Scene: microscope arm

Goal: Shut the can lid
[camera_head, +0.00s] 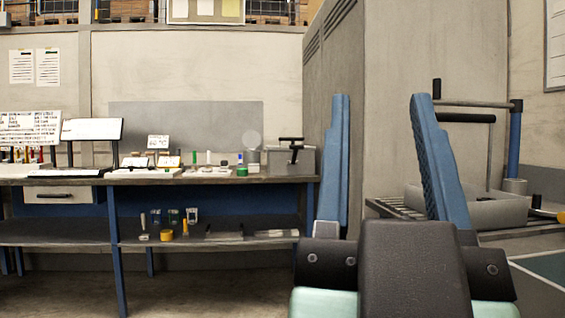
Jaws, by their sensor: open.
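A small grey can (253,158) stands near the right end of the workbench, in the middle distance. A pale round disc (252,139), which looks like its raised lid, stands upright above the can's mouth. Whether a hinge joins them is too small to tell. My gripper (380,97) is in the right foreground, with its two blue fingers pointing up and wide apart. It is open, with nothing seen between the fingers. In the picture it is right of the can and much closer to me, not touching it.
The workbench (270,181) also holds a grey box (291,160) with a black handle, a green cylinder (242,171), sign stands and small items. A tall grey cabinet (338,70) rises behind my gripper. A grey tray (490,212) sits at right. Floor before the bench looks clear.

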